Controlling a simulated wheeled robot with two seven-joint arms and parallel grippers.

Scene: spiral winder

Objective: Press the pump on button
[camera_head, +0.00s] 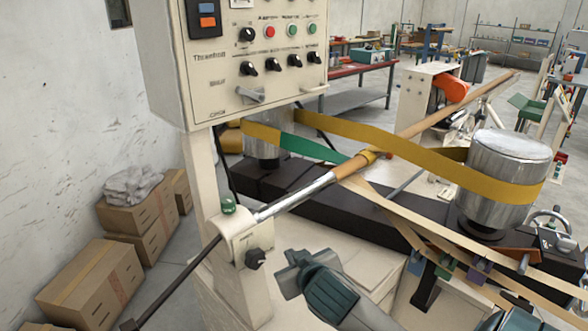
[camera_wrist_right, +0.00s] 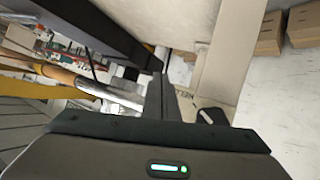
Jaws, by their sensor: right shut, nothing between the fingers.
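I cannot read which button is the pump one. My right gripper (camera_head: 289,273) is shut and empty, right of the small box and apart from it. In the right wrist view the shut fingers (camera_wrist_right: 165,97) point towards the cream box with the black knob (camera_wrist_right: 210,116). My left gripper is out of view.
Cardboard boxes (camera_head: 85,285) stand on the floor at left. The cream surface below the rod has some free room.

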